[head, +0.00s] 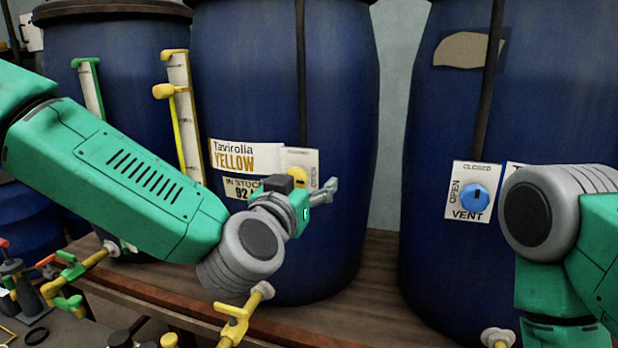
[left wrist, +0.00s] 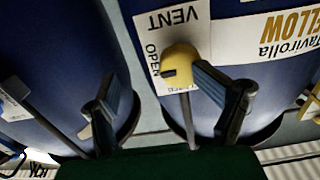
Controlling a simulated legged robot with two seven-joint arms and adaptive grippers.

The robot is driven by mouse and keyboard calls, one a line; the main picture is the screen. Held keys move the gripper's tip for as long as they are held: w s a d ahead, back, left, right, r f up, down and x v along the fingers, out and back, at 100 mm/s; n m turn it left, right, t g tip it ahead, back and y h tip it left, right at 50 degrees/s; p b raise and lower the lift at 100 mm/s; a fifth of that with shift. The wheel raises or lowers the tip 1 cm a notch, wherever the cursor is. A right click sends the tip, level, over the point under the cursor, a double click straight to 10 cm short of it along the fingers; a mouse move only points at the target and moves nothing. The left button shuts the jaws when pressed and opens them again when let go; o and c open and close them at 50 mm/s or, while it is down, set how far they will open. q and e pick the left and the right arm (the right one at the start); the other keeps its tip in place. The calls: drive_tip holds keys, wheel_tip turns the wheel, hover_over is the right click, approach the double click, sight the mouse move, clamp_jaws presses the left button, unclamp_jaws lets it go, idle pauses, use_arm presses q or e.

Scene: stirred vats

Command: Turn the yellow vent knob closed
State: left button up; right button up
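The yellow vent knob (left wrist: 180,64) sits on a white label on the blue vat marked Tavirolla YELLOW. In the left wrist view the label is upside down, and a dark mark on the knob faces the word OPEN. In the head view the knob (head: 298,182) is partly hidden by my left gripper (head: 328,190). My left gripper also shows in the left wrist view (left wrist: 155,80), with its fingers wide apart and nothing between them. One finger is at the knob's edge; I cannot tell if it touches. My right arm is at the right, its gripper out of view.
A blue vent knob (head: 475,198) is on the right vat (head: 565,110), close to my right arm. Yellow taps (head: 234,322) stick out near the wooden shelf edge (head: 180,303). Gauge tubes (head: 185,115) stand at the left. Small items crowd the lower left.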

use_arm(q)
drive_tip(key=w+a, duration=0.2)
drive_tip(key=a, duration=0.1)
drive_tip(key=shift+w+a+f, duration=0.15)
drive_tip(key=shift+w+a, duration=0.05)
drive_tip(key=shift+w, duration=0.2)
drive_tip(key=shift+s+d, duration=0.15)
drive_tip(key=shift+s+d+r, duration=0.1)
drive_tip(key=shift+d, duration=0.45)
drive_tip(key=shift+s+d+r, duration=0.1)
drive_tip(key=shift+d, duration=0.4)
drive_tip(key=c, duration=0.7)
drive_tip(key=shift+d, duration=0.15)
drive_tip(key=c, duration=0.4)
drive_tip(key=shift+w+a+f, duration=0.1)
drive_tip(key=shift+a+f, duration=0.15)
drive_tip(key=shift+a, duration=0.1)
drive_tip(key=shift+c, duration=0.4)
use_arm(e)
drive_tip(key=shift+w+a+r, duration=0.1)
drive_tip(key=shift+w+a, duration=0.4)
drive_tip(key=shift+a, duration=0.35)
